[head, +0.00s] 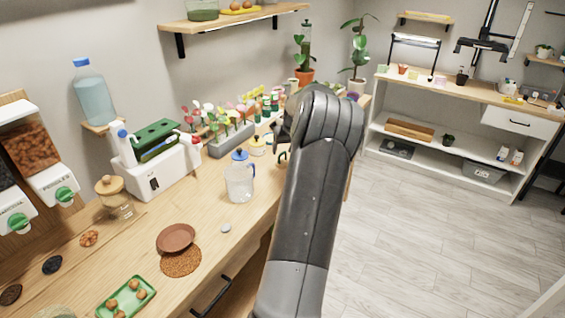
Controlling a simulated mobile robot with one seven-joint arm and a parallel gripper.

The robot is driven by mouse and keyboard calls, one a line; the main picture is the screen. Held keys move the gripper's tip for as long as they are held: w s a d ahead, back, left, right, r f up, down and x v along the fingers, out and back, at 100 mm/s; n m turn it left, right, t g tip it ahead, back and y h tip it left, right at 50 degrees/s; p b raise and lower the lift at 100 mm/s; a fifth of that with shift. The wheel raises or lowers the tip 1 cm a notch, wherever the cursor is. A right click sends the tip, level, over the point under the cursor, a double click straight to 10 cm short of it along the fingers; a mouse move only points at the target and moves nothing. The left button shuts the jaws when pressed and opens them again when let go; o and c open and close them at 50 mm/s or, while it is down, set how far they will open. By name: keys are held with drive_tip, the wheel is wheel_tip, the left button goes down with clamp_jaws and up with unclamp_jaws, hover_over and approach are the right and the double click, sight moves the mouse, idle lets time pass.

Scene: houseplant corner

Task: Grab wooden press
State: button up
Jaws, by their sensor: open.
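I cannot surely pick out the wooden press. A clear vessel with a round wooden top and knob (112,188) stands on the left of the workbench, beside the white caddy; I cannot tell if it is the press. My arm reaches from the bottom middle over the bench's right edge. Only a dark part of my gripper (283,131) shows at the left of the arm's far end, near the back of the bench. The arm hides the rest and whatever lies behind it. I see nothing held, and the gripper is far from the wooden-topped vessel.
The workbench (215,215) holds a clear jug (239,184), terracotta saucer (176,239), green tray (126,297), white caddy (160,172) and flower planter (231,139). Dispensers (40,150) stand at left. A white shelf unit (453,155) is at right; the floor between is clear.

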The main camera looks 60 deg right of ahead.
sight(283, 161)
drive_tip(key=x, duration=0.7)
drive_tip(key=shift+w+d+f, duration=0.1)
drive_tip(key=shift+w+f, duration=0.1)
drive_tip(key=shift+w, duration=0.15)
drive_tip(key=shift+c, duration=0.4)
drive_tip(key=c, duration=1)
drive_tip(key=shift+r, duration=0.1)
drive_tip(key=shift+c, duration=0.2)
